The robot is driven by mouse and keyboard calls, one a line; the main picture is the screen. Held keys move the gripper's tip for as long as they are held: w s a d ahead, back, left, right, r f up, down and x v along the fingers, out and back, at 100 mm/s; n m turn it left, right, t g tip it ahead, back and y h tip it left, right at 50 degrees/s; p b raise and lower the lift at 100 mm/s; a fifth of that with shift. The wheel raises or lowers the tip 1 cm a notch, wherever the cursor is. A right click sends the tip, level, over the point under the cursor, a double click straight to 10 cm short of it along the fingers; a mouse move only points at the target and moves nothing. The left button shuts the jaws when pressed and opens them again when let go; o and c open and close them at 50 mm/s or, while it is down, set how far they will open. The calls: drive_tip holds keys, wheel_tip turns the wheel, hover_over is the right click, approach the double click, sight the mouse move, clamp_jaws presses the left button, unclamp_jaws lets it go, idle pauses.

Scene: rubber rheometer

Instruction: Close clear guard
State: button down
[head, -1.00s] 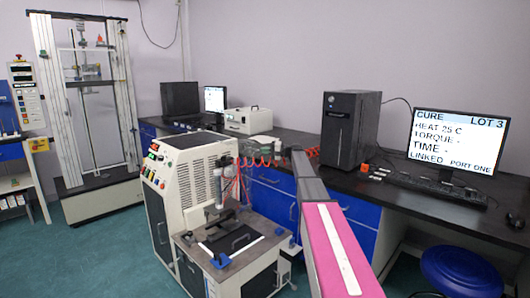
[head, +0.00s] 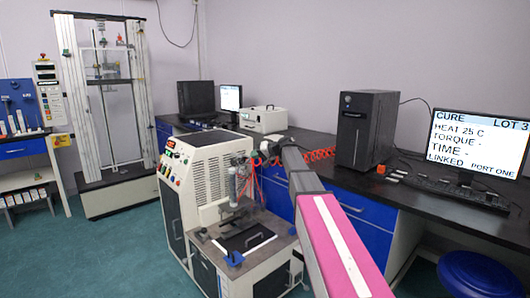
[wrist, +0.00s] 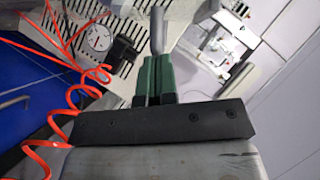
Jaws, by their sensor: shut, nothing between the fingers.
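The rheometer (head: 212,165) is a white cabinet with vents and coloured buttons. Its low front deck (head: 262,262) carries a dark plate with a handle (head: 256,240) and blue brackets. I cannot make out the clear guard's panel in either view. My gripper (head: 264,150) is high beside the cabinet's right side, apart from the deck. In the wrist view its green fingers (wrist: 155,76) are shut together and empty. A grey rod (wrist: 157,30) shows just beyond the fingertips; I cannot tell whether they touch it.
Red coiled hoses (wrist: 62,115) hang close to my gripper, and a round dial (wrist: 98,38) is near them. The dark bench (head: 310,150) with a black computer tower (head: 366,130) and monitor (head: 480,150) runs behind and right. Green floor is open at the left.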

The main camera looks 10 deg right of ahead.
sight(227, 200)
drive_tip(key=s+a+f+n+h, duration=0.1)
drive_tip(key=s+a+f, duration=0.1)
drive_tip(key=a, duration=0.1)
drive_tip(key=s+a+f+n+t+h, duration=0.1)
drive_tip(key=s+a+f, duration=0.1)
drive_tip(key=a, duration=0.1)
drive_tip(key=s+a+f+n+h, duration=0.1)
drive_tip(key=s+a+f, duration=0.1)
drive_tip(key=a, duration=0.1)
drive_tip(key=shift+s+f, duration=0.3)
drive_tip(key=shift+s, duration=0.1)
drive_tip(key=s+a+f+n+h, duration=0.1)
drive_tip(key=f, duration=0.2)
drive_tip(key=s+a+f+n+t+h, duration=0.1)
drive_tip(key=a+f, duration=0.1)
drive_tip(key=f, duration=0.2)
drive_tip(key=s+a+f+n+t+h, duration=0.1)
drive_tip(key=a+f, duration=0.1)
drive_tip(key=f, duration=0.1)
drive_tip(key=shift+s+f+h, duration=0.15)
drive_tip(key=shift+f+h, duration=0.15)
drive_tip(key=shift+f, duration=0.1)
drive_tip(key=shift+s+a+f+n+t, duration=0.15)
drive_tip(key=shift+f+n+t, duration=0.25)
drive_tip(key=shift+f, duration=0.5)
